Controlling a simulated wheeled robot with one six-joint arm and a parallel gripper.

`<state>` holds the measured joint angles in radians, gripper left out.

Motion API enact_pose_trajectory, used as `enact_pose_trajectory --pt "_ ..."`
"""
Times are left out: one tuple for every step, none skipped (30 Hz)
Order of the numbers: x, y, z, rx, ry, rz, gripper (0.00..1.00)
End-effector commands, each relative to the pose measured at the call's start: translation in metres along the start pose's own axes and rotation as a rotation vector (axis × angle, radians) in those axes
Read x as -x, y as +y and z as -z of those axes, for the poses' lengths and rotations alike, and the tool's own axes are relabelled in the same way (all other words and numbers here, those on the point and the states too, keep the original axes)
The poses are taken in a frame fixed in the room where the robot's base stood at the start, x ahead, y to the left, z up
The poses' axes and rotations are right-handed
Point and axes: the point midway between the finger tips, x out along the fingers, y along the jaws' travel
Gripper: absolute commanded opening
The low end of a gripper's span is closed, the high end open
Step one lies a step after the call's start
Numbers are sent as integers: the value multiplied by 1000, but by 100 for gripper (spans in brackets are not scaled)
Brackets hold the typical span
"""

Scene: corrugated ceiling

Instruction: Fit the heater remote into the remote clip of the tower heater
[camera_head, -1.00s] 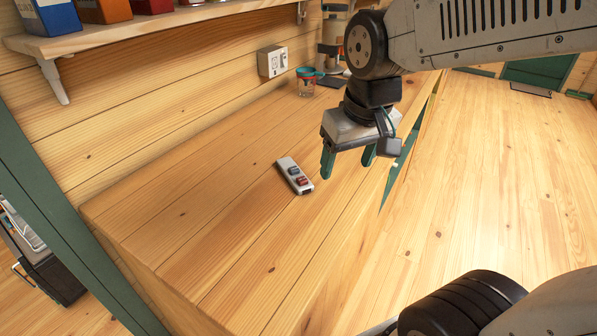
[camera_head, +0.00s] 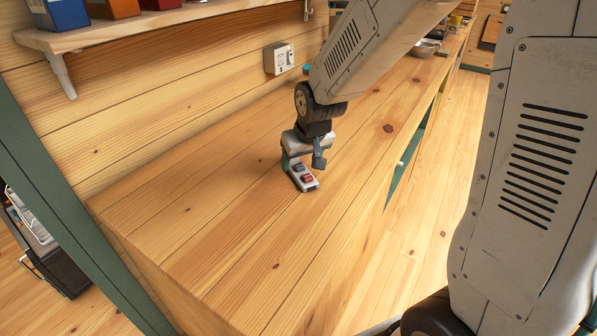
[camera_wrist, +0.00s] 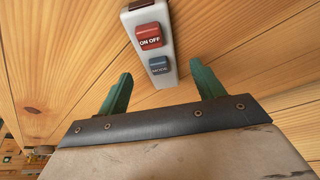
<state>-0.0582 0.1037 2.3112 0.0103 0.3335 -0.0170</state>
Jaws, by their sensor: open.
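The heater remote (camera_head: 304,181) is a slim white bar with a red button and a blue-grey button. It lies flat on the wooden counter. In the wrist view the remote (camera_wrist: 150,45) shows a red "ON OFF" button and a blue button; its near end lies between the green fingers as seen from there. My gripper (camera_head: 302,165) is open right over the remote, partly hiding its far end; the fingers (camera_wrist: 162,70) stand apart, one on each side, with visible gaps. I cannot tell the fingertip height. The tower heater and its clip are not recognisable in any view.
The wooden counter (camera_head: 200,230) is clear around the remote. A wall socket (camera_head: 279,59) and a shelf (camera_head: 130,33) with coloured boxes are on the wall. A metal bowl (camera_head: 425,48) stands farther along the counter. A dark object (camera_head: 55,265) stands on the floor at lower left.

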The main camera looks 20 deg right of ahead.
Motion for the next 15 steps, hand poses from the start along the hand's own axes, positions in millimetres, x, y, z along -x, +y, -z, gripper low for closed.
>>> enact_pose_trajectory --pt "-9 0 -2 -1 -5 0 67" --pt "-13 0 -1 0 -4 0 67" --pt "-17 0 -1 0 -3 0 67" --pt "-20 0 -1 0 -3 0 67" --pt "-22 0 -1 0 -3 0 67" --pt "-24 0 -1 0 -1 0 67" --pt "-25 0 0 0 -1 0 67" --pt "-25 0 0 0 0 0 67" --pt "-25 0 0 0 1 0 67" --pt "-25 0 0 0 1 0 67" --pt "-25 0 0 0 1 0 67" --pt "-25 0 0 0 1 0 67" --pt "-25 0 0 0 0 0 67" --pt "-25 0 0 0 0 0 62" --pt "-25 0 0 0 0 0 51"
